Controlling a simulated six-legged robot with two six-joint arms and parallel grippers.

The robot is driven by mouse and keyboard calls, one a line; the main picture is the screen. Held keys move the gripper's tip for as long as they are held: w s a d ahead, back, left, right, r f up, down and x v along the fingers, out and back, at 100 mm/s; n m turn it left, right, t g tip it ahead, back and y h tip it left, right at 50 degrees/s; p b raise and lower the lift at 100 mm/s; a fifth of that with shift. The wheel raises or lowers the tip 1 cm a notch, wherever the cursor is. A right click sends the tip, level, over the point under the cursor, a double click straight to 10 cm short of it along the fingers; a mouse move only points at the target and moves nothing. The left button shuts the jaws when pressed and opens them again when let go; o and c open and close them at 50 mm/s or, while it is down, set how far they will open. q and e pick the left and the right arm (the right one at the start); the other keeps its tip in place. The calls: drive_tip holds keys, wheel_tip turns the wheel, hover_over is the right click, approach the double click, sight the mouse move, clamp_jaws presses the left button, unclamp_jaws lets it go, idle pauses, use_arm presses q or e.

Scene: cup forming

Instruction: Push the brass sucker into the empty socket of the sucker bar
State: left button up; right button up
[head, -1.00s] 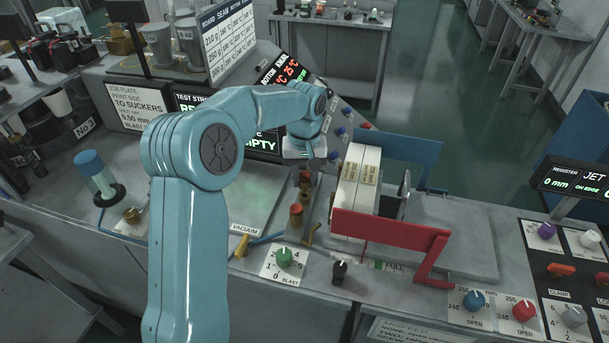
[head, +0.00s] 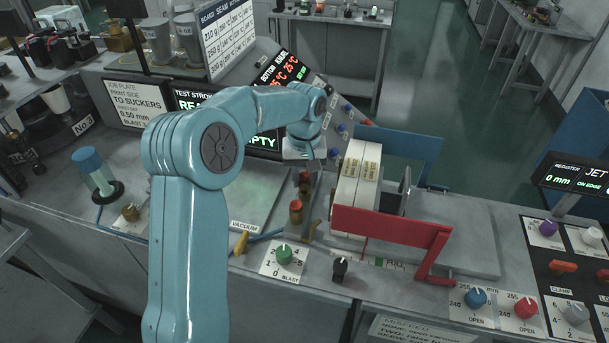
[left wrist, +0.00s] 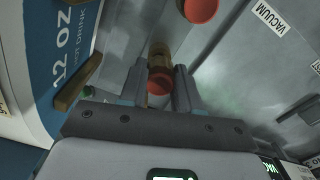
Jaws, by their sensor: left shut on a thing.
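My left gripper (head: 305,168) reaches down over the sucker bar (head: 292,232) in the head view. In the left wrist view its two fingers (left wrist: 160,92) are shut on the brass sucker (left wrist: 159,54), which has a red tip between the fingers. In the head view the held sucker (head: 305,187) shows just below the gripper. Another red-topped sucker (head: 296,207) stands upright on the bar, nearer the front; its red top (left wrist: 200,9) also shows in the left wrist view. I cannot see the empty socket or how deep the held sucker sits. My right gripper is not in view.
Cream blank stacks (head: 357,185) stand close to the right of the bar, behind a red guard (head: 391,228). A yellow-handled vacuum valve (head: 241,242) and a green blast knob (head: 284,253) are in front. A blue-topped tool (head: 89,163) stands at left.

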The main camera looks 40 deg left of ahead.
sight(304, 176)
use_arm(q)
drive_tip(key=shift+f+b, duration=0.65)
drive_tip(key=shift+f, duration=0.35)
drive_tip(key=o, duration=1.1)
drive_tip(key=shift+r+p, duration=0.45)
drive_tip(key=shift+r, duration=7.75)
drive_tip(key=shift+s, duration=0.1)
